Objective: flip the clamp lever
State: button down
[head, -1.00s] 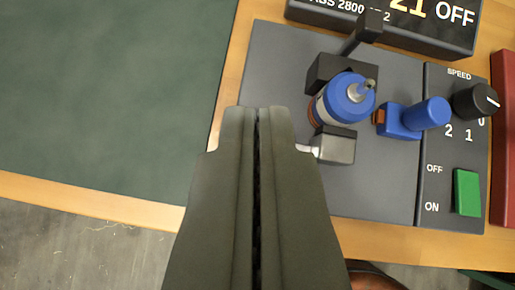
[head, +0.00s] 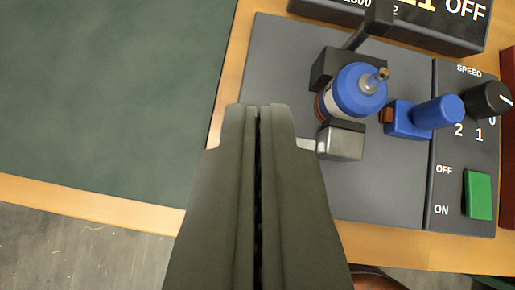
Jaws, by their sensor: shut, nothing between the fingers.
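A blue motor-like cylinder (head: 358,92) with a metal shaft sits between a dark clamp block (head: 333,64) and a grey block (head: 341,142) on a grey plate. A black lever (head: 378,18) with a thick end sticks out from the dark clamp block toward the display; it appears to be the clamp lever. My gripper (head: 258,108) is shut and empty, left of the grey block and below left of the blue cylinder. It is apart from the lever. A light metal rod (head: 307,145) beside the grey block is partly hidden by my gripper.
A blue handle (head: 437,111) on a blue block stands right of the cylinder. Further right are a black speed knob (head: 489,98) and a green switch (head: 478,194). A black display box (head: 410,30) is at the top. The green mat (head: 100,90) at left is clear.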

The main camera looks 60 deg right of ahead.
jog(key=s+a+r, duration=0.3)
jog(key=s+a, duration=0.2)
jog(key=s, duration=0.2)
jog(key=shift+a+r, duration=0.15)
jog(key=shift+r, duration=0.15)
dwell(0.6)
dwell(0.3)
jog(key=s+d+r+n+t+y, duration=0.1)
jog(key=s+d+r+t, duration=0.1)
jog(key=s, duration=0.5)
jog(key=s+d+r+n+t+y, duration=0.2)
jog(key=s+d+r+t, duration=0.1)
jog(key=s, duration=0.5)
jog(key=s+d+r+n+t+y, duration=0.1)
jog(key=s+d+r+t, duration=0.2)
jog(key=s, duration=0.5)
jog(key=shift+s+r+n+t+y, duration=0.25)
jog(key=shift+r+n+t+y, duration=0.2)
jog(key=shift+t, duration=0.35)
